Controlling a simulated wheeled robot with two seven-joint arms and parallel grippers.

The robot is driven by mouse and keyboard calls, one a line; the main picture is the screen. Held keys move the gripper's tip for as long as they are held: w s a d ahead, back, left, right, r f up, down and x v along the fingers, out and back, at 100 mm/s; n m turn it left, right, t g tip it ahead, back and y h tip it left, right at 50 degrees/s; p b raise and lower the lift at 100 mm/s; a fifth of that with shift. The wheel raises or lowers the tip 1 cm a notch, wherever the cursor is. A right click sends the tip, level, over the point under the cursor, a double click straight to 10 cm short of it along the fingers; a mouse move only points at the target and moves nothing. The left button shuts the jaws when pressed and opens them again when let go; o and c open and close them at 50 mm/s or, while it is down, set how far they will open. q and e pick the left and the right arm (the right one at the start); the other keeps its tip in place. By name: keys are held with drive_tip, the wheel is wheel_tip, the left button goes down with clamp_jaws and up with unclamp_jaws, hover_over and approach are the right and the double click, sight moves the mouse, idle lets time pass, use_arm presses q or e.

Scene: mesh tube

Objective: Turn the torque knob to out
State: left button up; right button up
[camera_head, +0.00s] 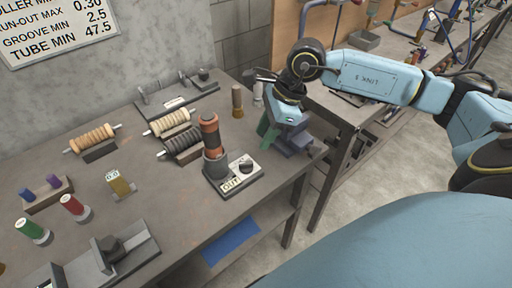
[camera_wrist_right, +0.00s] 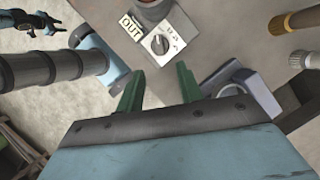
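The torque knob (camera_head: 246,167) is a small dark round knob on a grey box with a light top plate, near the bench's front edge. It also shows near the top of the right wrist view (camera_wrist_right: 160,44). A label reading OUT (camera_head: 231,184) is on the plate beside it. The knob's exact pointing is too small to tell. My right gripper (camera_head: 267,131) is above the bench, behind and to the right of the knob in the head view. Its two green fingers (camera_wrist_right: 158,90) are apart with nothing between them, clear of the knob.
An orange and dark upright cylinder (camera_head: 211,137) stands on the box beside the knob. A grey block fixture (camera_head: 293,140) is under the right gripper. Rollers (camera_head: 92,138), coloured spools (camera_head: 73,207) and a tan tag block (camera_head: 120,185) occupy the bench's left side.

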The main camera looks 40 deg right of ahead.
drive_tip(key=v, duration=0.4)
drive_tip(key=shift+s, duration=0.1)
idle(0.5)
